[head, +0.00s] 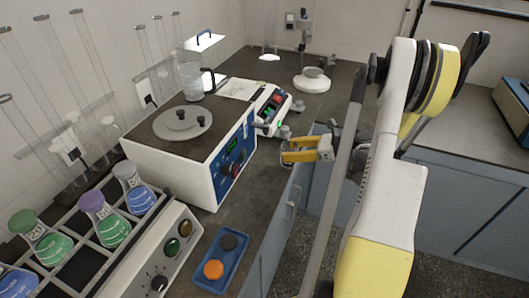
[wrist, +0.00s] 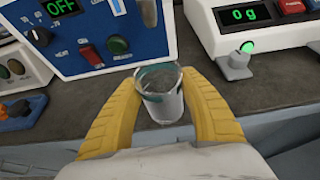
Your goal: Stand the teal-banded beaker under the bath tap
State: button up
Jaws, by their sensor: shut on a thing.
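My gripper (head: 283,150) has its yellow fingers shut on a small clear beaker with a teal band near its rim. The beaker (wrist: 164,105) stands upright between the fingers in the wrist view (wrist: 160,85); in the head view it is hard to make out. The bath (head: 220,185) is a white box with a blue front panel, left of my gripper. The beaker is in front of this panel (wrist: 150,25), near the bench's front edge. I cannot tell whether its base touches the bench.
A balance (wrist: 245,15) reading 0 g stands right of the bath, with a grey green-lit fitting (wrist: 236,66) before it. A flask rack (head: 75,245) and a blue tray (head: 222,262) are at left. A glass jug (head: 188,75) stands behind the bath lid.

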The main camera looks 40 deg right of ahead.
jog(key=w+a, duration=0.2)
jog(key=w, duration=0.1)
jog(key=w+a+b, duration=0.1)
jog(key=w, duration=0.1)
jog(key=shift+w+a+f+b, duration=0.1)
jog(key=shift+w+a+b, duration=0.3)
jog(key=shift+w, duration=0.25)
jog(key=shift+w+a+f+b, duration=0.1)
jog(key=shift+w+a+b, duration=0.25)
jog(key=shift+w, duration=0.25)
jog(key=shift+w+f+b, duration=0.1)
jog(key=shift+f+b, duration=0.35)
jog(key=shift+f, duration=0.2)
jog(key=shift+d, duration=0.1)
jog(key=o, duration=1.1)
